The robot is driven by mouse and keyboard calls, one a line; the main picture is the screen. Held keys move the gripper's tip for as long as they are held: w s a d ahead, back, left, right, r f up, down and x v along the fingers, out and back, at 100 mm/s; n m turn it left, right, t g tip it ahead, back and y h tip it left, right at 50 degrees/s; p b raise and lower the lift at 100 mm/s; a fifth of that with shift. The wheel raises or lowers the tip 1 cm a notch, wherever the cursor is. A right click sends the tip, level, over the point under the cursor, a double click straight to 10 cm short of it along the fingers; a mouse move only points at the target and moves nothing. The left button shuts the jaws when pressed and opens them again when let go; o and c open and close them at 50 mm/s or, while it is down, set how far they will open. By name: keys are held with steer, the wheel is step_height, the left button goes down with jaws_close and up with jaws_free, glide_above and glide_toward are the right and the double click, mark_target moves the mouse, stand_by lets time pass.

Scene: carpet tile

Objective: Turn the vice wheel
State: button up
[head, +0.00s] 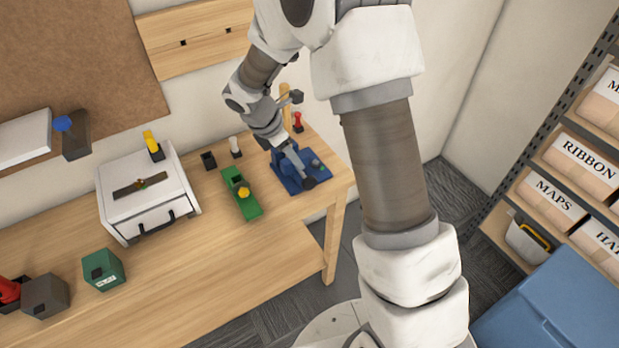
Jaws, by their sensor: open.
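A blue vice (318,170) stands near the right end of the wooden bench, with grey metal parts on top. A dark round part (309,183) shows at its front; I cannot tell for sure whether it is the wheel. My gripper (286,150) is open and reaches down over the back left of the vice. Its fingertips are small here and partly merge with the vice's grey parts, so I cannot tell whether they touch it.
A green device with a yellow knob (243,191) stands just left of the vice. Further left are a white box (148,190) with a handle and a green block (103,269). A hammer-like tool (285,100) is behind my gripper. Shelves with labelled boxes (578,160) stand right.

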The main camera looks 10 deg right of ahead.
mark_target(309, 178)
steer(key=x, duration=1.2)
steer(key=shift+d+f, duration=0.15)
steer(key=shift+f, duration=0.2)
jaws_close()
